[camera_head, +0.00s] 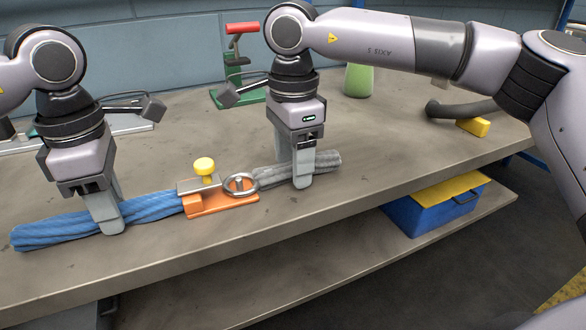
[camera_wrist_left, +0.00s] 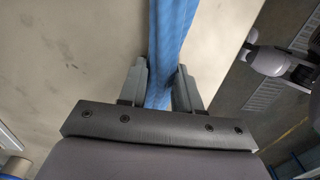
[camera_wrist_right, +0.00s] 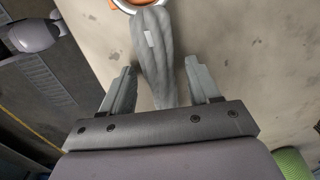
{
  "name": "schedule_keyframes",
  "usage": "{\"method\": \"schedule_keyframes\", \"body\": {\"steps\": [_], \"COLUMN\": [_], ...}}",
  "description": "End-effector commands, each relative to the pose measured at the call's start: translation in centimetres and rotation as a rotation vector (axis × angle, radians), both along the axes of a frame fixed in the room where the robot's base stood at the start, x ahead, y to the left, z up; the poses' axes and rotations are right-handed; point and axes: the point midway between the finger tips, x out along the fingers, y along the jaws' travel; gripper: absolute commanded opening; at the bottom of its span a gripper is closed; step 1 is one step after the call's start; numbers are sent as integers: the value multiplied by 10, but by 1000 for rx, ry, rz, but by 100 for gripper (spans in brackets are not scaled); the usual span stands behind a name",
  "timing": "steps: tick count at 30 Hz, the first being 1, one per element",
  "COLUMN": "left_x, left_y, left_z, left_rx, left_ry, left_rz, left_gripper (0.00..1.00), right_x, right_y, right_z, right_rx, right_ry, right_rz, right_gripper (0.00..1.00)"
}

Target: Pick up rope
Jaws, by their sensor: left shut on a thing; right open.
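A thick twisted rope lies along the workbench; its left length is blue (camera_head: 152,206) and its right length is grey (camera_head: 328,161). Between them sits an orange clamp base (camera_head: 222,203) with a yellow knob (camera_head: 204,166) and a metal ring (camera_head: 240,183). My left gripper (camera_head: 112,226) is shut on the blue rope, which passes between its fingers in the left wrist view (camera_wrist_left: 170,45). My right gripper (camera_head: 303,177) is open with its fingers on either side of the grey rope; in the right wrist view the rope (camera_wrist_right: 155,60) lies between them with gaps.
The grey workbench (camera_head: 385,165) has free room right of the rope. A green tool with a red handle (camera_head: 241,30), a green container (camera_head: 358,80) and a yellow block (camera_head: 472,127) stand behind. A blue bin (camera_head: 425,215) sits on the lower shelf.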

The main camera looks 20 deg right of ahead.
Motion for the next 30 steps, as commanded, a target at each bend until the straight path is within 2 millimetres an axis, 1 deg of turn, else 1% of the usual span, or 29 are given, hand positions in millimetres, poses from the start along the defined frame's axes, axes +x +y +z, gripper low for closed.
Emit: {"method": "schedule_keyframes", "body": {"steps": [2, 7, 8, 9, 11, 12, 13, 14, 20, 23, 26, 30], "left_x": [0, 0, 0, 0, 0, 0, 0, 0, 0, 0, 0, 0], "left_y": [0, 0, 0, 0, 0, 0, 0, 0, 0, 0, 0, 0], "left_z": [0, 0, 0, 0, 0, 0, 0, 0, 0, 0, 0, 0], "left_rx": [0, 0, 0, 0, 0, 0, 0, 0, 0, 0, 0, 0], "left_ry": [0, 0, 0, 0, 0, 0, 0, 0, 0, 0, 0, 0], "left_rz": [0, 0, 0, 0, 0, 0, 0, 0, 0, 0, 0, 0], "left_gripper": [1, 1, 1, 1, 1, 1, 1, 1, 1, 1, 1, 1], "right_x": [0, 0, 0, 0, 0, 0, 0, 0, 0, 0, 1, 1], "right_y": [0, 0, 0, 0, 0, 0, 0, 0, 0, 0, 1, 1], "right_z": [-3, -3, -3, -3, -3, -3, -3, -3, -2, 2, 14, 42], "right_rx": [0, 0, 0, 0, 0, 0, 0, 0, 1, 1, 1, 2], "right_ry": [0, -1, -1, -1, -1, -1, -1, -1, -2, -3, -6, -6], "right_rz": [0, 0, 0, 0, 0, 0, 0, 0, 0, 0, 1, 0], "right_gripper": [61, 61, 58, 45, 25, 12, 3, 0, 0, 0, 0, 0]}}
